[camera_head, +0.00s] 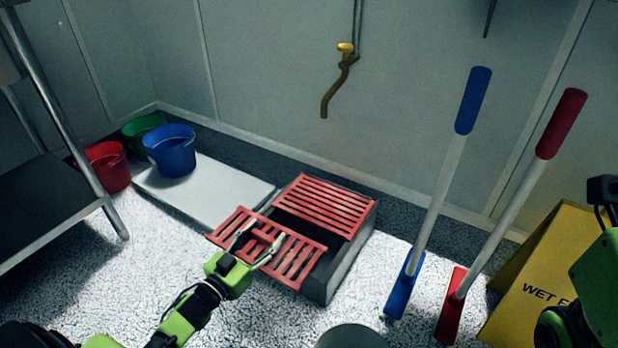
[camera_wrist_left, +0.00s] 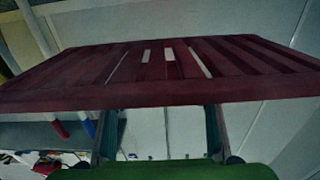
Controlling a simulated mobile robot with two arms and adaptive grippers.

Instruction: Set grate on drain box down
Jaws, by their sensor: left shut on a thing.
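The drain box (camera_head: 350,253) is a dark grey box on the floor in the middle of the head view. One red slatted grate (camera_head: 322,205) lies over its far part; a dark opening shows in front of that grate. My left gripper (camera_head: 258,245) is shut on a second red grate (camera_head: 302,262), which also spans the left wrist view (camera_wrist_left: 150,90). The held grate is over the near part of the box and overhangs its left side, looking skewed to the box. Whether it touches the box cannot be told. Only part of my right arm shows at the right edge.
A white slab (camera_head: 215,190) lies left of the box, with blue (camera_head: 170,150), red (camera_head: 108,165) and green (camera_head: 140,128) buckets near its far end. Blue-handled (camera_head: 437,190) and red-handled (camera_head: 512,215) tools and a yellow wet-floor sign (camera_head: 540,275) stand right. A metal rack (camera_head: 50,205) stands left.

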